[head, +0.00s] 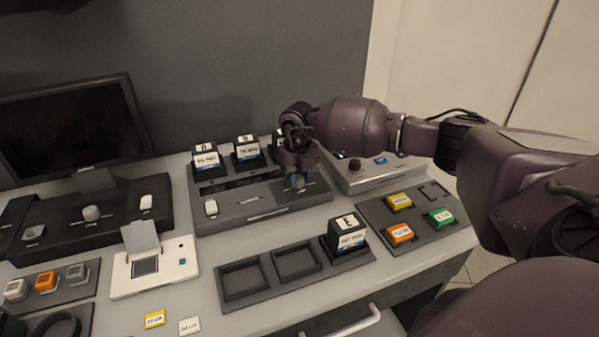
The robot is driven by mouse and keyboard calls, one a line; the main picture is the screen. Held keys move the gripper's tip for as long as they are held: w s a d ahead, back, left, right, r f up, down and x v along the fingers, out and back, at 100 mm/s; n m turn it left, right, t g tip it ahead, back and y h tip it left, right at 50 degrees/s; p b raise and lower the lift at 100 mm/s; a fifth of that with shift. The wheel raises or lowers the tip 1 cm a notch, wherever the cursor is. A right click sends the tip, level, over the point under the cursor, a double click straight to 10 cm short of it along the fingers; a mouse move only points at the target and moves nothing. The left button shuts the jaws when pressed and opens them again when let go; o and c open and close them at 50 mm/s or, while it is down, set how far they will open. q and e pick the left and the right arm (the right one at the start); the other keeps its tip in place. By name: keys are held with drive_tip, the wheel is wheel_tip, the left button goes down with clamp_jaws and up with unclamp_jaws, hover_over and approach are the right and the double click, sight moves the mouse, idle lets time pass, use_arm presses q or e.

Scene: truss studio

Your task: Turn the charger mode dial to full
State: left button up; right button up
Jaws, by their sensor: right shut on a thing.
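The charger (249,215) is a dark grey box in the middle of the bench in the head view. Batteries (206,157) with white labels stand in its back row; the right one is partly covered by my right gripper. My right gripper (297,183) points down at the right part of the charger's front panel and is shut on the mode dial. The fingers hide nearly all of the dial, so its pointer and setting cannot be read. My left gripper is not in view.
A battery (345,239) stands at the right end of an otherwise empty tray (260,299) in front. A panel with coloured blocks (441,218) lies to the right, a grey device (384,178) behind it. A monitor (75,127) and a white printer-like device (152,267) are left.

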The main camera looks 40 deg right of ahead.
sight(298, 178)
drive_tip(key=m+p, duration=0.3)
drive_tip(key=m, duration=0.3)
drive_tip(key=shift+r+p, duration=0.2)
drive_tip(key=shift+p, duration=0.1)
drive_tip(key=m+p, duration=0.2)
drive_tip(key=m, duration=0.2)
drive_tip(key=shift+m, duration=0.3)
use_arm(q)
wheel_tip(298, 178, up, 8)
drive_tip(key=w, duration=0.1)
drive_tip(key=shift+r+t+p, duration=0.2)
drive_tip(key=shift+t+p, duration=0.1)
drive_tip(key=shift+p, duration=0.15)
use_arm(e)
drive_tip(key=shift+f+m, duration=0.15)
drive_tip(key=shift+m, duration=0.45)
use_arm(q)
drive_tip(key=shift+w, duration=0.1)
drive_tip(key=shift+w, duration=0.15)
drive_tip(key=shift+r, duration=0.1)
use_arm(e)
drive_tip(key=o, duration=0.9)
drive_tip(key=shift+o, duration=0.2)
use_arm(q)
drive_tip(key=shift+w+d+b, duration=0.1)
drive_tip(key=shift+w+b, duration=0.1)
drive_tip(key=shift+b, duration=0.2)
use_arm(e)
wheel_tip(298, 178, up, 11)
